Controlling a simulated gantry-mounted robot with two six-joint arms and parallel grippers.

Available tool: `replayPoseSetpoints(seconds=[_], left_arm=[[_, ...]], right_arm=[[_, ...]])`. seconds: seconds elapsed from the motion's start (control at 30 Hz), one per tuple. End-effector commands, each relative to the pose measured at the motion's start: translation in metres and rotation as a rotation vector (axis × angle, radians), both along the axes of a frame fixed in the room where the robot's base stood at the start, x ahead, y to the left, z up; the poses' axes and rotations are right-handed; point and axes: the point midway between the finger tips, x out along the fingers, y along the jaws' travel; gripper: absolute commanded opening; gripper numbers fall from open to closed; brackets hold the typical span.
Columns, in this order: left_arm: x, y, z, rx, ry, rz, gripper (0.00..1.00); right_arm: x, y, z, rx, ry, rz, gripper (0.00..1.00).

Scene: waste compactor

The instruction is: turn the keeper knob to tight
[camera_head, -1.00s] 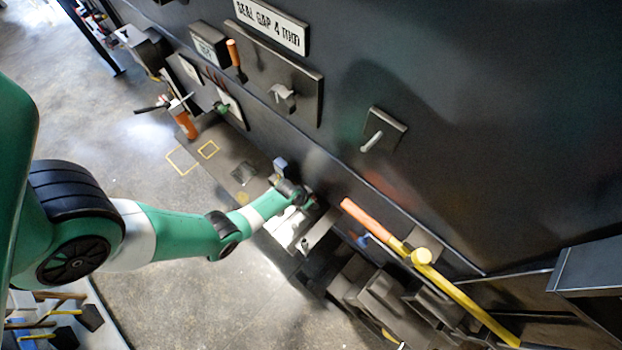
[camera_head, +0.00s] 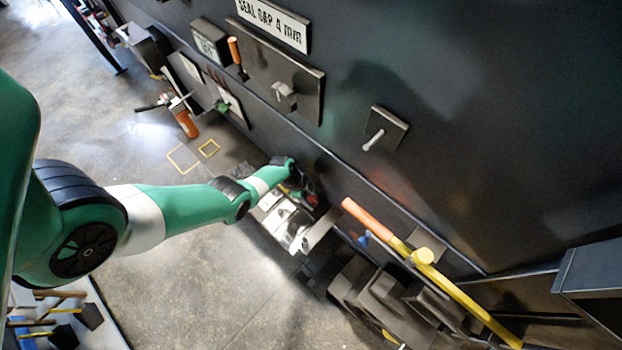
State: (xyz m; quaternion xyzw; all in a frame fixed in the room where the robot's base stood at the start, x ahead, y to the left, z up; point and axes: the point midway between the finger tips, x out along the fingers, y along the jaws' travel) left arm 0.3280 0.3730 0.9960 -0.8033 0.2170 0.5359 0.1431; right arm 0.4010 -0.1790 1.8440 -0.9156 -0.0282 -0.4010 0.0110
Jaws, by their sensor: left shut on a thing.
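My left arm comes in from the left. Its wrist is bent beside the dark machine wall, and the left gripper (camera_head: 298,238) points down toward the picture's lower middle. It is shut on what appears to be the keeper knob, low beside the wall. The knob is hidden by the gripper, so its setting cannot be read. A pale grey cylinder (camera_head: 320,230) sticks out right beside the gripper; I cannot tell whether it touches. My right gripper is not in view.
A yellow bar with an orange grip (camera_head: 367,217) lies right of the gripper, above dark blocky machine parts (camera_head: 375,295). A grey lever (camera_head: 373,141) on a plate and a "SEAL GAP 4 mm" sign (camera_head: 270,22) are on the wall. Open floor (camera_head: 190,290) lies lower left.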

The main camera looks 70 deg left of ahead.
Motion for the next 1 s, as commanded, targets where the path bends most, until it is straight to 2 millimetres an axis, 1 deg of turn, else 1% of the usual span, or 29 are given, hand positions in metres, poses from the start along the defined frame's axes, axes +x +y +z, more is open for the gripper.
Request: replayPoseSetpoints(seconds=[0.1,0.3,0.83,0.87,1.0], left_arm=[[0.0000,0.0015,-0.0014,0.004,0.001,-0.064,0.00],[-0.0002,0.0016,-0.0012,0.005,0.001,-0.135,0.00],[-0.0007,0.0012,-0.0006,0.006,0.001,-0.162,0.00],[-0.0007,0.0012,-0.0006,0.005,0.001,-0.161,0.56],[-0.0006,0.0010,-0.0004,0.005,0.001,-0.161,0.81]], right_arm=[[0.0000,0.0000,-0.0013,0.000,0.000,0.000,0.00],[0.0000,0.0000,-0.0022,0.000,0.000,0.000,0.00],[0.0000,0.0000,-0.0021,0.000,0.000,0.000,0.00],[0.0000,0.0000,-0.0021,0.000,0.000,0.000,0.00],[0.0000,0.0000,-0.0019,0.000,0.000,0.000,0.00]])
